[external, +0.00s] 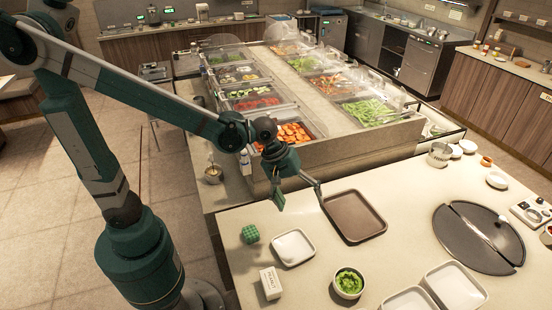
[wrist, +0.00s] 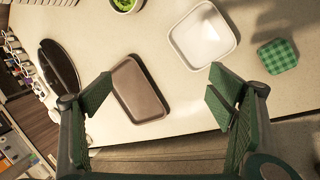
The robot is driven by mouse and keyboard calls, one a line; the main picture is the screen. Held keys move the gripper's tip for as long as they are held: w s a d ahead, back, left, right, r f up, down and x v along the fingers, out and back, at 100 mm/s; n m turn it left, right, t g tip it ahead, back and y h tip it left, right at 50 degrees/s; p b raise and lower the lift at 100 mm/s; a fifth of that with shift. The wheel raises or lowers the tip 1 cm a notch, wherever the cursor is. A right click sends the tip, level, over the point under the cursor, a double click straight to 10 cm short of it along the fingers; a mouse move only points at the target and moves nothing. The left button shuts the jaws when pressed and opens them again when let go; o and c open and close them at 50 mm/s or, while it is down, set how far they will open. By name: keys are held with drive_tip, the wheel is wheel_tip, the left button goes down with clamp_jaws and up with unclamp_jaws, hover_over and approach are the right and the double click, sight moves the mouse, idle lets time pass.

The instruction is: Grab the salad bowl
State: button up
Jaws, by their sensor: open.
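The salad bowl (external: 348,284) is a small round white bowl filled with green leaves. It stands on the pale counter near the front in the external view, and it is partly cut off at the top edge of the wrist view (wrist: 124,5). My gripper (external: 299,198) is open and empty, above the counter near its back edge, by the left side of the brown tray. In the wrist view its fingers (wrist: 160,90) are spread wide with nothing between them. The bowl is well away from the fingers, nearer the front of the counter.
A brown tray (external: 354,218), a white square dish (external: 293,248), a green checked block (external: 250,233) and a white box (external: 271,283) surround the bowl loosely. White trays (external: 455,287) and a dark round plate (external: 479,238) are to the right. The salad bar (external: 345,150) rises behind.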

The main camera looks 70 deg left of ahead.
drive_tip(key=w+d+f+n+g+p, duration=0.15)
drive_tip(key=w+d+f+n, duration=0.35)
drive_tip(key=d, duration=0.5)
drive_tip(key=n+g+h+p, duration=0.1)
drive_tip(key=n+g+p, duration=0.1)
drive_tip(key=n+p, duration=0.1)
approach(350, 284)
drive_tip(key=shift+s+a+f, duration=0.1)
drive_tip(key=shift+a+f, duration=0.2)
drive_tip(key=shift+a, duration=0.2)
drive_tip(key=shift+d+f+n, duration=0.35)
drive_tip(key=shift+n, duration=0.05)
drive_tip(key=shift+h, duration=0.3)
drive_tip(key=shift+x, duration=1.25)
drive_tip(key=shift+f, duration=0.1)
drive_tip(key=shift+b+x, duration=0.55)
drive_tip(key=shift+x, duration=1.95)
drive_tip(key=shift+d, duration=0.15)
drive_tip(key=shift+c, duration=0.4)
